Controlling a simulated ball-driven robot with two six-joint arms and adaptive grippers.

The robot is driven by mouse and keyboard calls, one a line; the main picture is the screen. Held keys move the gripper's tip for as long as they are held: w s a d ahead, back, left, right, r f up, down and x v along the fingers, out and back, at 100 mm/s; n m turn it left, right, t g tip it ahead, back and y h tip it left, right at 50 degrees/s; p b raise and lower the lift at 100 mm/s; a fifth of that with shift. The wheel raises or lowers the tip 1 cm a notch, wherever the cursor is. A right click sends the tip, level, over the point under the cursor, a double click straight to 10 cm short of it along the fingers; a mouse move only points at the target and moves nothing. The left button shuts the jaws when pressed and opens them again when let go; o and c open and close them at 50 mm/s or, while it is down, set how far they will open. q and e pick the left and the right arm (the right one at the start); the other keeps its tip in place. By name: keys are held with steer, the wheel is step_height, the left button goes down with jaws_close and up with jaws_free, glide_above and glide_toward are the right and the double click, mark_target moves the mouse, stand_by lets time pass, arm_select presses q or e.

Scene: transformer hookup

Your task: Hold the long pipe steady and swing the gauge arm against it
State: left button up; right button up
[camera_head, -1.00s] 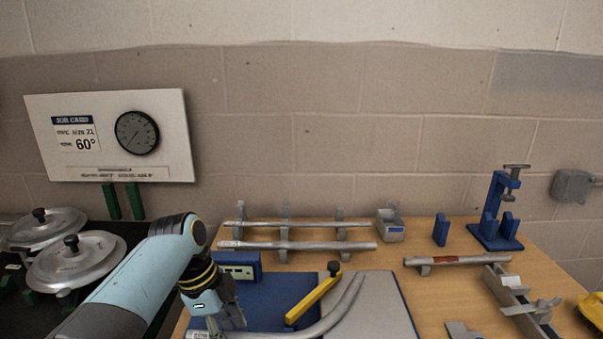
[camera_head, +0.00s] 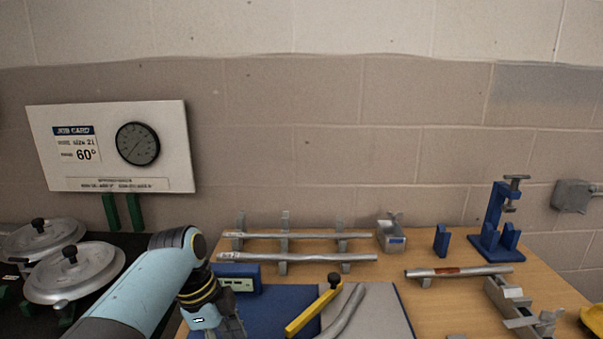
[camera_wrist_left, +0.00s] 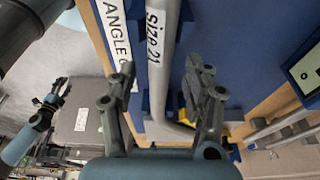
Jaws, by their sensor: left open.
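The long grey bent pipe (camera_head: 345,312) lies on the blue and grey fixture board. In the left wrist view the pipe (camera_wrist_left: 160,65), marked "SIZE 21", runs between the spread fingers of my left gripper (camera_wrist_left: 163,88). That gripper is open; I cannot tell whether either finger touches the pipe. In the head view its tips are cut off at the bottom edge. The yellow gauge arm (camera_head: 312,310), with a black knob at its upper end, lies apart from the bent pipe, to its left. A small, dark gripper, likely my right (camera_wrist_left: 52,93), shows in the left wrist view; its fingers are unclear.
Straight pipes (camera_head: 300,257) lie on a rack behind the board. A blue clamp stand (camera_head: 495,240), a grey box (camera_head: 390,235) and another pipe (camera_head: 460,271) stand to the right. The job card (camera_head: 75,144) on the wall reads 60°. Lidded pots (camera_head: 75,272) stand at left.

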arm_select(q)
steer(key=v, duration=1.1)
steer(key=s+a+f+n+t+y, duration=0.1)
steer(key=s+a+f+n, duration=0.1)
steer(key=s+a+n, duration=0.3)
steer(key=s+a+f+n+y, duration=0.1)
steer(key=s+a+f+n, duration=0.15)
steer(key=s, duration=0.55)
steer(key=s+a+r+n+t+y, duration=0.1)
steer(key=s+a+r+n, duration=0.15)
steer(key=s+n, duration=0.4)
steer(key=s+a+r+n+t+y, duration=0.1)
steer(key=s+r+n+t, duration=0.15)
steer(key=s, duration=0.65)
step_height(320, 180, down, 32)
steer(key=a+n+g+b, duration=0.1)
steer(key=a+g+b, duration=0.15)
steer(key=b, duration=0.55)
steer(key=s+f+b, duration=0.4)
steer(key=s+f, duration=0.6)
steer(key=f, duration=0.3)
steer(key=s+a+f+g+b, duration=0.1)
steer(key=s+f+b, duration=0.3)
steer(key=s+f, duration=0.6)
step_height(320, 180, down, 4)
steer(key=shift+a+f+b, duration=0.1)
steer(key=shift+a+b, duration=0.05)
steer(key=shift+b, duration=0.2)
